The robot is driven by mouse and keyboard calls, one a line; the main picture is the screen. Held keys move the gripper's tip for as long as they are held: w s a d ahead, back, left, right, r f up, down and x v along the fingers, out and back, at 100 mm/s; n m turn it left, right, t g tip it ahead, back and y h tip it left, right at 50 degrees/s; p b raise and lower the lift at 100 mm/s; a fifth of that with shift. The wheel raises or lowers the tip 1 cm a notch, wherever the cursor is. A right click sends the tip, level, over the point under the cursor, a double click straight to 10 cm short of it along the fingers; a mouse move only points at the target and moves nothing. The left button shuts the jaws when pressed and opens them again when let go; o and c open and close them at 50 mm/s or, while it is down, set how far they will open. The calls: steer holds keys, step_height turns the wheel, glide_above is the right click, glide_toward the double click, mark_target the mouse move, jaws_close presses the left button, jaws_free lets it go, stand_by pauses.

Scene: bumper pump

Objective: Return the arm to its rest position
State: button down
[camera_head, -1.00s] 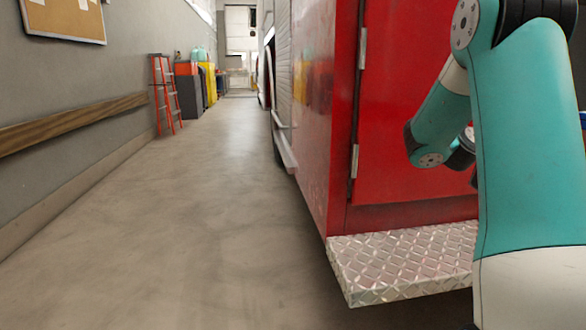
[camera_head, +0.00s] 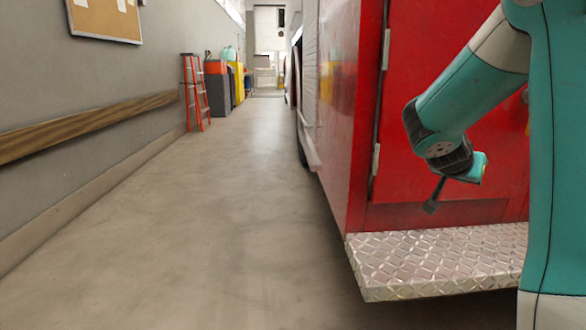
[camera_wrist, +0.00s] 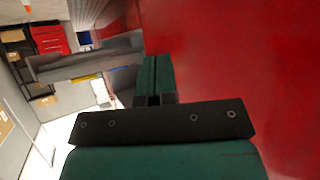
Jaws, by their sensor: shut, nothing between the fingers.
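My gripper (camera_head: 433,206) hangs at the end of my teal arm in the head view, in front of the red rear of the fire truck (camera_head: 440,120) and above its diamond-plate bumper step (camera_head: 440,262). In the wrist view my gripper (camera_wrist: 153,75) is shut, its two fingers together with nothing between them. The truck's red surface (camera_wrist: 240,70) fills the right side of that view. Part of the truck's rear is hidden behind my arm.
A clear concrete floor (camera_head: 210,220) runs along the truck's left side. A grey wall with a wooden rail (camera_head: 90,125) bounds it on the left. An orange ladder (camera_head: 196,92) and several bins stand farther back.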

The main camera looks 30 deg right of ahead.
steer(key=w+a+f+n+t+y, duration=0.15)
steer(key=a+n+y, duration=0.25)
steer(key=a, duration=0.6)
steer(key=a+f+n+y, duration=0.2)
steer(key=a+n+y, duration=0.15)
steer(key=a, duration=0.65)
steer(key=a+f+n+t+y, duration=0.15)
steer(key=a+n+y, duration=0.25)
steer(key=a, duration=0.7)
steer(key=s+a+r+n+g+y, duration=0.2)
steer(key=s+a+n+g+y, duration=0.3)
steer(key=s+a+n, duration=0.8)
step_height(320, 180, up, 37)
steer(key=s+a+m+p, duration=0.1)
steer(key=a+m+p, duration=0.1)
steer(key=p, duration=3.5)
steer(key=shift+s+m+g+h, duration=0.25)
steer(key=shift+m+g+h, duration=0.05)
steer(key=shift+m+h, duration=0.05)
steer(key=shift+a+f, duration=0.1)
